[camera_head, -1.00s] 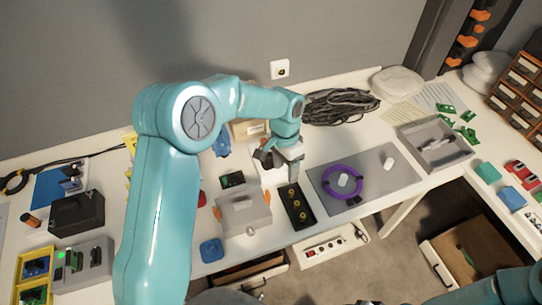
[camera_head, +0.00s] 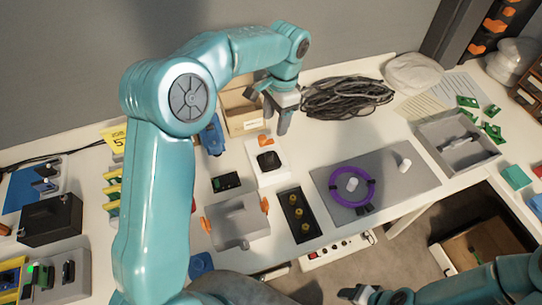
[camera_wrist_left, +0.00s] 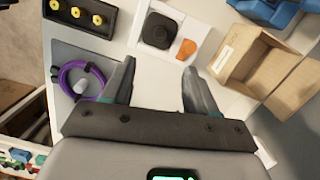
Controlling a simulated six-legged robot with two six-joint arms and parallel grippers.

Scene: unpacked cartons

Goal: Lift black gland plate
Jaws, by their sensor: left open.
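The black gland plate (camera_head: 298,215) is a dark rectangle with several yellow round glands in a row. It lies flat on the white table, left of the grey mat. Part of it shows at the top left of the left wrist view (camera_wrist_left: 82,14). My left gripper (camera_head: 277,116) is open and empty, above the back of the table beside the cardboard box, apart from the plate. Its two fingers show spread in the left wrist view (camera_wrist_left: 158,80). My right gripper (camera_head: 362,295) is at the bottom edge, partly cut off; its jaws are unclear.
A white plate with a black square part (camera_head: 269,161) lies behind the gland plate. A grey box (camera_head: 238,225) with orange tabs stands left of it. A purple ring (camera_head: 350,200) is on the grey mat (camera_head: 415,172). Black cable (camera_head: 345,98) and an open cardboard box (camera_head: 240,118) are behind.

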